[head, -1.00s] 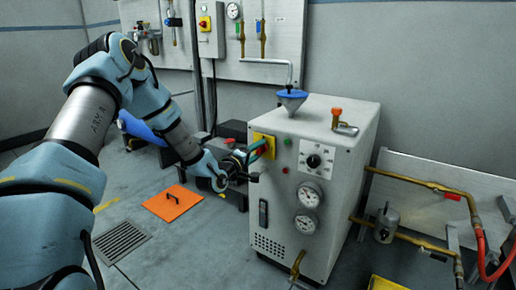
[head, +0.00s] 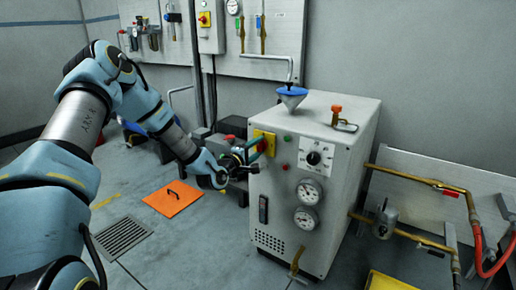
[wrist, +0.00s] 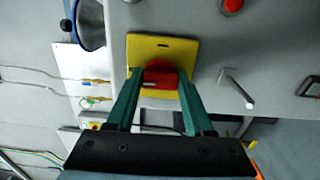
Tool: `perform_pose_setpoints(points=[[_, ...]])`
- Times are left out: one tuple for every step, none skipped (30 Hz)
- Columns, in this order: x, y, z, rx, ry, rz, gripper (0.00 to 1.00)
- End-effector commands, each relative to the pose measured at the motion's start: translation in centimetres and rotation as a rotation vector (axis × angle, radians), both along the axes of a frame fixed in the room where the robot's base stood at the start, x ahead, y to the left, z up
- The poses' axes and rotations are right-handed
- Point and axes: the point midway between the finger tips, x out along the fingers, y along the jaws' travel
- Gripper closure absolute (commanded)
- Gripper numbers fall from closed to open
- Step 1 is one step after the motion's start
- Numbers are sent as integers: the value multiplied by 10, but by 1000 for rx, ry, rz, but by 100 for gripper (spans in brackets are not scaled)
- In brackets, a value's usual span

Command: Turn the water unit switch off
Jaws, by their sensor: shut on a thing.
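The water unit (head: 270,215) is a pale grey cabinet with gauges and a dial on its front. Its switch is a red handle (wrist: 160,73) on a yellow square plate (wrist: 180,52); the plate also shows in the head view (head: 270,144). My gripper (wrist: 160,80) has its two green fingers on either side of the red handle and is shut on it. In the head view my gripper (head: 257,149) is at the plate and hides most of the handle. The handle's exact angle is hard to tell.
A red button (wrist: 232,4) and a metal peg (wrist: 238,88) stick out near the plate in the wrist view. A blue funnel (head: 292,92) stands on top of the unit. An orange floor cover (head: 174,198) lies left. Brass pipes (head: 410,178) run at right.

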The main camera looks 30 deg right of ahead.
Motion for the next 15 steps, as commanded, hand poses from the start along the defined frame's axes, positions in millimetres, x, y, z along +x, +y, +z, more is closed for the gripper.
perform_pose_setpoints(points=[[0, 0, 0, 0, 2, 0, 100], [0, 0, 0, 0, 2, 0, 44], [0, 0, 0, 0, 2, 0, 40], [0, 0, 0, 0, 2, 0, 36], [0, 0, 0, 0, 2, 0, 33], [0, 0, 0, 0, 1, 0, 28], [0, 0, 0, 0, 1, 0, 25], [0, 0, 0, 0, 1, 0, 22], [0, 0, 0, 0, 1, 0, 18], [0, 0, 0, 0, 1, 0, 18], [0, 0, 0, 0, 1, 0, 18], [0, 0, 0, 0, 1, 0, 18], [0, 0, 0, 1, 0, 0, 18], [0, 0, 0, 1, 0, 0, 18], [0, 0, 0, 1, 0, 0, 18]])
